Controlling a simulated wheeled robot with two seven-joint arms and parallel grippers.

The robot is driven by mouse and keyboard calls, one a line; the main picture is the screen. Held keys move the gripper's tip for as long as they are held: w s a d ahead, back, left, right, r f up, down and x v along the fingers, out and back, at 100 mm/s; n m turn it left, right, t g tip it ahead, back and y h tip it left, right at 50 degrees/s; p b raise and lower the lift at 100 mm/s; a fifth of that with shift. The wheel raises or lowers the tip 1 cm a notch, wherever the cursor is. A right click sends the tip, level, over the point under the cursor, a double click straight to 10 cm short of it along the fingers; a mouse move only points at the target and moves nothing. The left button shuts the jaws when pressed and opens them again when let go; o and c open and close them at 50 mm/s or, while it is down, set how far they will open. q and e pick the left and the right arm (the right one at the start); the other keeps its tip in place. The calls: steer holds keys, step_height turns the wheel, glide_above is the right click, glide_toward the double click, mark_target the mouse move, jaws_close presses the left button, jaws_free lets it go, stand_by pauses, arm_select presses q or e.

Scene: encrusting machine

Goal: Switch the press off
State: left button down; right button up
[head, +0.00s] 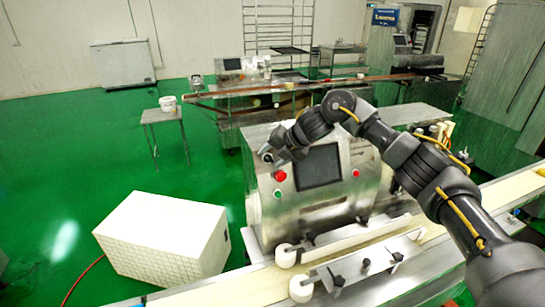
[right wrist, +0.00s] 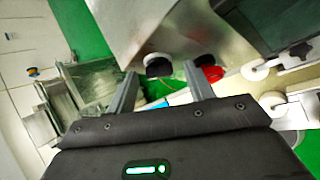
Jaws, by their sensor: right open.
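The press (head: 300,215) is a steel machine with a dark screen (head: 317,166) on its front. A red button (head: 280,176) and a green button (head: 278,194) sit left of the screen, and another red button (head: 355,173) is to its right. My right gripper (head: 270,154) is at the panel's upper left, above the red button. In the right wrist view its fingers (right wrist: 160,70) are apart, with a black knob on a white base (right wrist: 158,66) between or just beyond the tips; contact cannot be told. A red button (right wrist: 210,70) shows by the right finger. My left gripper is out of view.
A conveyor (head: 240,288) with white rollers and guide rails runs in front of the press. A white box (head: 165,238) stands on the green floor at left. A small table (head: 163,117) and another machine line (head: 280,95) stand behind. Green floor is free at left.

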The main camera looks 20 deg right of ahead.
steer(key=shift+d+r, duration=0.1)
steer(key=shift+s+d+r+b, duration=0.15)
steer(key=shift+s+r+b, duration=0.1)
steer(key=shift+b, duration=0.1)
steer(key=b+v, duration=0.3)
steer(key=v, duration=0.7)
steer(key=shift+w, duration=0.1)
